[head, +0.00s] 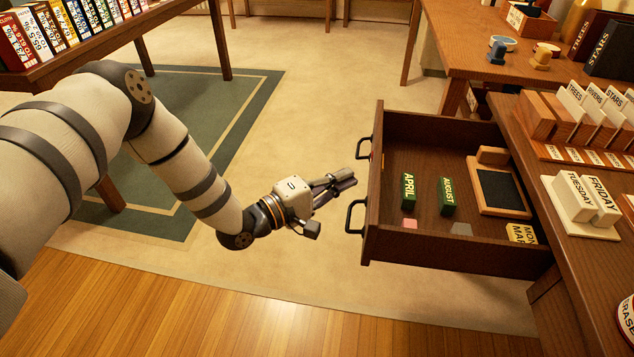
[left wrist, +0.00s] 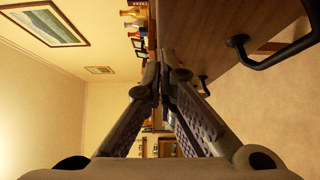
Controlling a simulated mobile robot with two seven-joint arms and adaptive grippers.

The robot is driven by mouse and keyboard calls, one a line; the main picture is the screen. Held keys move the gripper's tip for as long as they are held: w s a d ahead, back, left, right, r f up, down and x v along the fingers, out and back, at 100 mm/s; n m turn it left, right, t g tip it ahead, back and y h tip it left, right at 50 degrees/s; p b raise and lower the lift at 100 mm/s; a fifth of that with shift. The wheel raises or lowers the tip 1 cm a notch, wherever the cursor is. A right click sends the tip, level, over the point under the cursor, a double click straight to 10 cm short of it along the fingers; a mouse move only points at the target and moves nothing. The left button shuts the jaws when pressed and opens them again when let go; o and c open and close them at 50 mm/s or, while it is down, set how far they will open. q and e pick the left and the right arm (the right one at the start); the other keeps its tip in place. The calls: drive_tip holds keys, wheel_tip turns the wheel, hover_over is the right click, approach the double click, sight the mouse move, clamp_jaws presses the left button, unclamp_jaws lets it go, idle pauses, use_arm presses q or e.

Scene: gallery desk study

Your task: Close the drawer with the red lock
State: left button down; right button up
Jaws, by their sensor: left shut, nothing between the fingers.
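A brown wooden drawer (head: 372,215) is pulled out from the desk at the right of the head view. Its front faces left and carries two black handles (head: 355,217). In the left wrist view the drawer front (left wrist: 215,35) fills the upper right, with a near handle (left wrist: 265,55) and a farther one. I cannot tell whether the tips touch the front. My right gripper is not in view.
Inside the drawer lie green APRIL (head: 408,190) and AUGUST (head: 447,197) blocks, a dark framed slate (head: 502,190) and a MON block (head: 520,232). Card holders stand on the desk (head: 575,262). A book table (head: 120,38) is at upper left. The floor left of the drawer is clear.

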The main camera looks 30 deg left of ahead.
use_arm(q)
drive_tip(key=shift+w+d, duration=0.15)
drive_tip(key=shift+d, duration=0.4)
drive_tip(key=shift+w+d, duration=0.15)
drive_tip(key=shift+d, duration=0.35)
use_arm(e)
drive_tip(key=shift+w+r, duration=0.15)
